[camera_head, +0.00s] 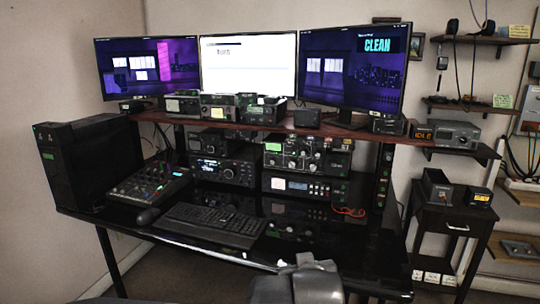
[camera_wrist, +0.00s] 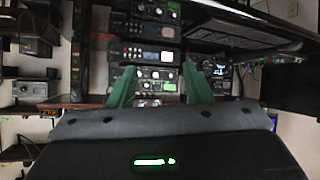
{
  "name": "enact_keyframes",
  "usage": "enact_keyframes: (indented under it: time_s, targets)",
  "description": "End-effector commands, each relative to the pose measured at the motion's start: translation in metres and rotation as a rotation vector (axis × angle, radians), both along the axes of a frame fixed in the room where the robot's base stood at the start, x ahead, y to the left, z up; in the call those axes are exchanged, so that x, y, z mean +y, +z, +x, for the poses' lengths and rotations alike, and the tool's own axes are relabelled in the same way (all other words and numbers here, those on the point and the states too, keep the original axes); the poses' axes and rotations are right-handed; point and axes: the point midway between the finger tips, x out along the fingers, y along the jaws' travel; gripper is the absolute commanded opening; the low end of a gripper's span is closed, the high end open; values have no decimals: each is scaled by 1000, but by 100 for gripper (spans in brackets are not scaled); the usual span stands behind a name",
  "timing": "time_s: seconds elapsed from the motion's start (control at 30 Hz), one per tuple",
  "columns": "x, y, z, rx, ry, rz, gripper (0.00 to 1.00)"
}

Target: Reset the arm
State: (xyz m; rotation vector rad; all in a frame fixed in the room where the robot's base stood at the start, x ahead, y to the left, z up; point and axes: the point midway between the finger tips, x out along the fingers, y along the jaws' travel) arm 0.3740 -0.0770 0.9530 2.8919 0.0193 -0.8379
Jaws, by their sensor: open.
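My gripper (camera_wrist: 160,80) shows in the wrist view as two green fingers standing wide apart, with nothing between them. Beyond the fingers are the stacked radio units (camera_wrist: 150,54), which look upside down in that view. In the head view a grey part of my arm (camera_head: 300,283) rises at the bottom centre, in front of the desk's front edge; the fingers cannot be made out there. The radio with knobs (camera_head: 296,153) stands on the black desk (camera_head: 330,240), under the red-brown shelf.
Three monitors (camera_head: 248,66) stand above the shelf (camera_head: 240,126). A keyboard (camera_head: 213,224), a mixer (camera_head: 150,183) and a black computer case (camera_head: 90,160) are on the desk. A side table (camera_head: 450,225) and wall shelves stand at right.

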Motion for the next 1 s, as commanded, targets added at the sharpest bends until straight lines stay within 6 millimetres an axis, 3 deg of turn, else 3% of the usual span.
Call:
enact_keyframes:
  time_s: [0.2, 0.5, 1.0]
  targets:
    - [2, -32, -15, 45, -8, 19, 45]
    - [3, -61, -31, 96, -18, 40, 45]
    - [4, -67, -36, 110, -22, 45, 45]
